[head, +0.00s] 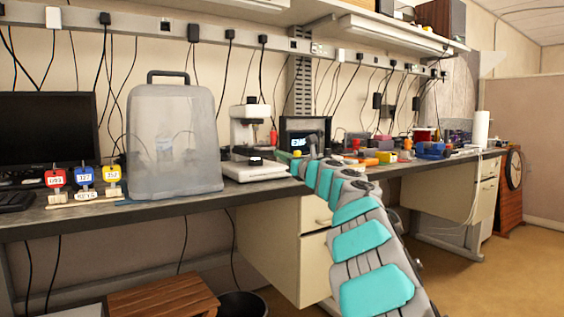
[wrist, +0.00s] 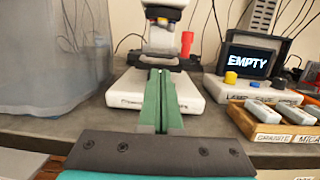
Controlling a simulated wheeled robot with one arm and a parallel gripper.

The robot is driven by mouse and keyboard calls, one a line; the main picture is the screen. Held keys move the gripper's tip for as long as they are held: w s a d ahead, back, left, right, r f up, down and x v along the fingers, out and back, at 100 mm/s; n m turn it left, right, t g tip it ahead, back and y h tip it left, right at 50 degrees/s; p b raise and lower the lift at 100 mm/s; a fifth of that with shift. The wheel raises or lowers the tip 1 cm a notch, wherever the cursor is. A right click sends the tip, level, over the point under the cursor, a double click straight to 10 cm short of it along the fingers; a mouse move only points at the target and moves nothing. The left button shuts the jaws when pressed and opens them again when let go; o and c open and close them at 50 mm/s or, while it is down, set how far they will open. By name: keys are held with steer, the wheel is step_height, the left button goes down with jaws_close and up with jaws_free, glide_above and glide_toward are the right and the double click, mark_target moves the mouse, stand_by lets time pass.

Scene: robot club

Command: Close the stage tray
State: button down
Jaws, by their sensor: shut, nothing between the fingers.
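A white microscope-like instrument (head: 250,130) stands on the bench; it also shows in the wrist view (wrist: 160,38). Its wide white lower slab (wrist: 122,92) lies toward the front edge, with small lettering on the front. A dark stage (wrist: 188,63) sits above the slab. I cannot tell which part is the stage tray or how far out it is. My gripper (wrist: 160,72) has its green fingers together and empty, pointing at the instrument, in front of the dark stage. The fingers hide the slab's middle; contact is unclear. In the head view my arm reaches in from the lower right.
A translucent cover (head: 175,140) stands close on the left. A screen reading EMPTY (wrist: 257,60) and a wooden rack of labelled slabs (wrist: 270,130) are close on the right. Hanging cables line the wall.

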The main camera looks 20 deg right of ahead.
steer(key=b+v, duration=0.2)
steer(key=v, duration=0.7)
